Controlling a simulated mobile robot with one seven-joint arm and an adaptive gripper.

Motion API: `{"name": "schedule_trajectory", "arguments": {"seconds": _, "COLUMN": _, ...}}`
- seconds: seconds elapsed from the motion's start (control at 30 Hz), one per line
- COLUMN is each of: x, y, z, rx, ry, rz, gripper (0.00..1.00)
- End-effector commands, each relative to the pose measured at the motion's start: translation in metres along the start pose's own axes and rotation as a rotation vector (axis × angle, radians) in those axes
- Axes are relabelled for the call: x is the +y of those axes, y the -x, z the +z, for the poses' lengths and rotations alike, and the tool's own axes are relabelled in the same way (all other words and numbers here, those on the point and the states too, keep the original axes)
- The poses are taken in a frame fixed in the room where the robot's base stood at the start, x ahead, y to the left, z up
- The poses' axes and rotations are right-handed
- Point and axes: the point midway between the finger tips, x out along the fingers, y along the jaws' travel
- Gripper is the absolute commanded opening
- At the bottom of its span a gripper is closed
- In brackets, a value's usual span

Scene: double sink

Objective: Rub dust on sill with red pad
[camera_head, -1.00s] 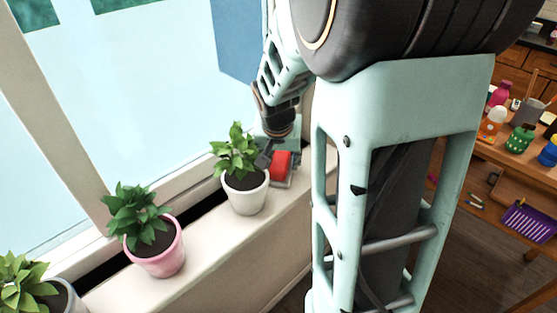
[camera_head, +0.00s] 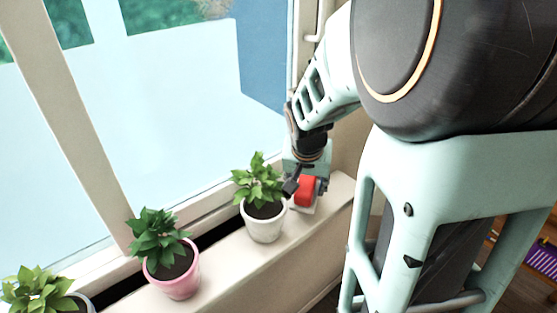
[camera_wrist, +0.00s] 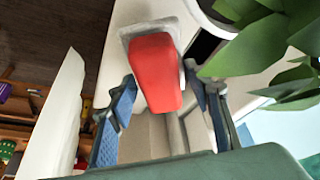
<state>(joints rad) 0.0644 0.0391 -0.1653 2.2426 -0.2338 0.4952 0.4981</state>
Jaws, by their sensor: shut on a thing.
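A red pad (camera_head: 305,190) with a pale grey base is at the far right end of the cream window sill (camera_head: 228,264), just right of a white potted plant (camera_head: 264,221). My gripper (camera_head: 308,183) is around the pad and shut on it. In the wrist view the red pad (camera_wrist: 156,75) sits between the blue-padded fingers of my gripper (camera_wrist: 160,88), its pale base at or just over the sill. I cannot tell whether the base touches the sill. I can make out no dust; my arm and the plants hide part of the sill.
The white pot's leaves (camera_wrist: 255,50) reach close to my gripper on the right of the wrist view. A pink potted plant (camera_head: 174,276) and another plant (camera_head: 40,292) stand farther left. The window (camera_head: 185,110) runs behind; bare sill shows between pots.

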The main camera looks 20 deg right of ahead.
Motion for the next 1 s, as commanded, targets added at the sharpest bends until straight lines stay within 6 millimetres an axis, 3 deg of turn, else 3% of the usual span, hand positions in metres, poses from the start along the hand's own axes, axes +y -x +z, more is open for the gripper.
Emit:
{"name": "schedule_trajectory", "arguments": {"seconds": 0.2, "x": 0.000, "y": 0.022, "z": -0.009, "rx": 0.000, "ry": 0.000, "rz": 0.000, "gripper": 0.07}}
{"name": "schedule_trajectory", "arguments": {"seconds": 0.6, "x": 0.000, "y": 0.025, "z": -0.010, "rx": 0.000, "ry": 0.000, "rz": 0.000, "gripper": 0.07}}
{"name": "schedule_trajectory", "arguments": {"seconds": 1.0, "x": 0.000, "y": 0.052, "z": -0.022, "rx": 0.000, "ry": -0.001, "rz": 0.000, "gripper": 0.07}}
